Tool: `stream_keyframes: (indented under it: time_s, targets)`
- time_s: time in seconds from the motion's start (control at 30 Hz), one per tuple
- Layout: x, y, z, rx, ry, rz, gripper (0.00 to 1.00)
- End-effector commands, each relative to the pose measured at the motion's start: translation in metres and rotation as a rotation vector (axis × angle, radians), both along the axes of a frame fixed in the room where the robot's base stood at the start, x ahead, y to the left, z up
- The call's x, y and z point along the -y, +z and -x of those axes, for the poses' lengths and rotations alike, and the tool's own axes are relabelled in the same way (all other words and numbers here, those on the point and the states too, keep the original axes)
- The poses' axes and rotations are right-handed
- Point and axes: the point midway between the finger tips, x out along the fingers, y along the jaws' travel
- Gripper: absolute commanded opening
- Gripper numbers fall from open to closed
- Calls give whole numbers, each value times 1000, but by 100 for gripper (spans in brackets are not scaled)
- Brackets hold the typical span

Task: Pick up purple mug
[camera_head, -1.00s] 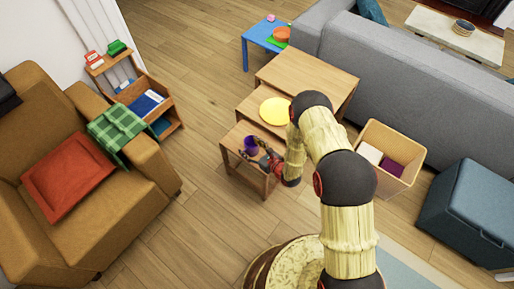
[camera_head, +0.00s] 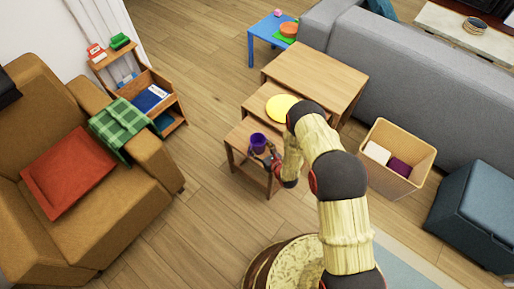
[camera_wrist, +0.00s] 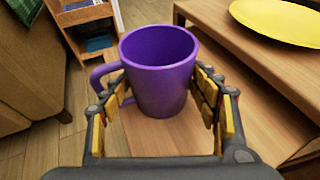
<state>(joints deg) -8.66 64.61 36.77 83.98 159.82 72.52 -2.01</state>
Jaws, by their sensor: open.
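The purple mug (camera_wrist: 160,75) stands upright on the lowest nesting table in the wrist view, with its handle to the left. It also shows in the head view (camera_head: 258,141) on the small wooden table (camera_head: 238,139). My gripper (camera_wrist: 165,100) is open, with a yellow-padded finger on each side of the mug. The left finger is near the handle, and the right finger is close to the mug's right wall. I cannot tell whether either finger touches it. In the head view my gripper (camera_head: 264,158) is at the near side of the mug, partly covering the table.
A yellow plate (camera_head: 281,106) lies on the middle table, which rises behind and right of the mug. An armchair (camera_head: 150,165) stands to the left. A wooden bin (camera_head: 421,155) and grey sofa (camera_head: 420,75) are to the right. Bare floor lies between armchair and tables.

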Motion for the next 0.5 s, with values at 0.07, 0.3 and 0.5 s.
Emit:
stream_keyframes:
  time_s: [0.07,0.3,0.5]
  targets:
    - [-6,-7,-9,0,1,0,61]
    - [-9,-7,-15,0,1,0,61]
    - [-9,-7,-15,0,0,0,52]
